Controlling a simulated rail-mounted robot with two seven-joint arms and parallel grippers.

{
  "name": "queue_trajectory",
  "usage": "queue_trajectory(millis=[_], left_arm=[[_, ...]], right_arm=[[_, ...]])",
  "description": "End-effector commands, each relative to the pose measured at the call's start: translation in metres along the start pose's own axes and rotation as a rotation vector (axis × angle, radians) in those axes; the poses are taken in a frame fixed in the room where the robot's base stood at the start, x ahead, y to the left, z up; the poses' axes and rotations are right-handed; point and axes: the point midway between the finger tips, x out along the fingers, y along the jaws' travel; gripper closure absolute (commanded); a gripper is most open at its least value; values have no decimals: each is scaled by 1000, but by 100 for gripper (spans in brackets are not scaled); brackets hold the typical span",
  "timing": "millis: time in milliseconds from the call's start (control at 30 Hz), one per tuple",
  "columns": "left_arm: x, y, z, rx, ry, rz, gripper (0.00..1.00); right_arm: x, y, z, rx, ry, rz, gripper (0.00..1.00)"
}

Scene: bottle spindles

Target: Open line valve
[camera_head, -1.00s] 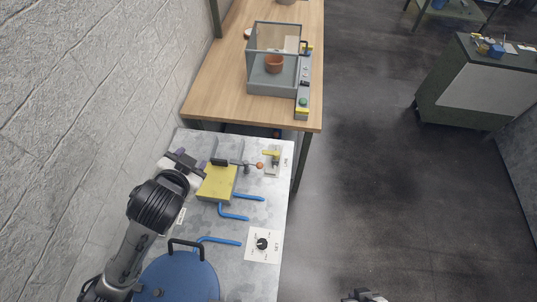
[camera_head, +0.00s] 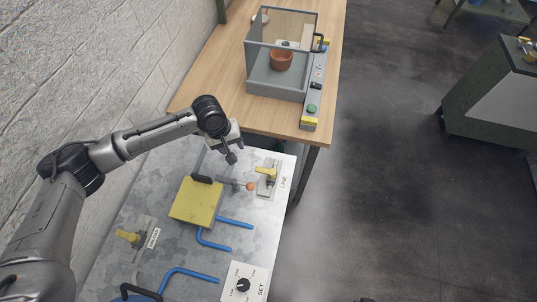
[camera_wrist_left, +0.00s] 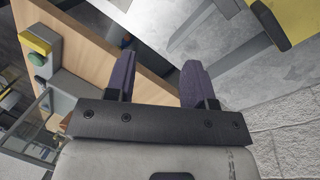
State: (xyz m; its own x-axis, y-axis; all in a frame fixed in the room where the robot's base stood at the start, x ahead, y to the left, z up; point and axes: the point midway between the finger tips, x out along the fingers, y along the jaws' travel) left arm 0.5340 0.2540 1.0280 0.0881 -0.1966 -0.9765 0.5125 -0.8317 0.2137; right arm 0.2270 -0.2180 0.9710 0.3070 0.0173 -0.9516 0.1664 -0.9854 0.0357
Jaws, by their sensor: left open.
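The line valve (camera_head: 267,175) has a yellow handle on a small plate beside the LINE label (camera_head: 283,183), at the right edge of the grey metal bench top. My left gripper (camera_head: 231,157) is above the bench's far part, left of the valve and apart from it. In the left wrist view its two purple fingers (camera_wrist_left: 160,82) are spread with nothing between them. The line valve is not recognisable in the wrist view. My right gripper does not show clearly.
A yellow block (camera_head: 196,201) stands left of the valve, with an orange ball-ended lever (camera_head: 250,186) between them. A second yellow-handled valve (camera_head: 130,237) is at the left. A SET dial (camera_head: 243,285) is in front. A wooden table (camera_head: 205,84) adjoins behind.

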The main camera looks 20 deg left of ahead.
Motion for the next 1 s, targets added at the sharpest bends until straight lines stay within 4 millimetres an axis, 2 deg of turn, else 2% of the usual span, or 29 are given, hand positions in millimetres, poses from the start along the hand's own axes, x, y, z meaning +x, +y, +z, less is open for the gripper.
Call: queue_trajectory(millis=[100,200,400,533,733,867,1000], left_arm=[[2,5,5,-352,-96,44,51],[0,13,12,-595,-157,63,51],[-1,19,14,-942,-194,64,51],[-1,19,14,-1070,-200,56,51],[6,20,15,-1142,-204,47,51],[22,22,17,-1145,-204,47,51],[48,26,21,-1144,-203,46,51]], right_arm=[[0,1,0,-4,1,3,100],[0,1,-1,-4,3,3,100],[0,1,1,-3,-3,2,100],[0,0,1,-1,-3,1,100],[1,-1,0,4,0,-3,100],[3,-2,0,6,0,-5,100],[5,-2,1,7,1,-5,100]])
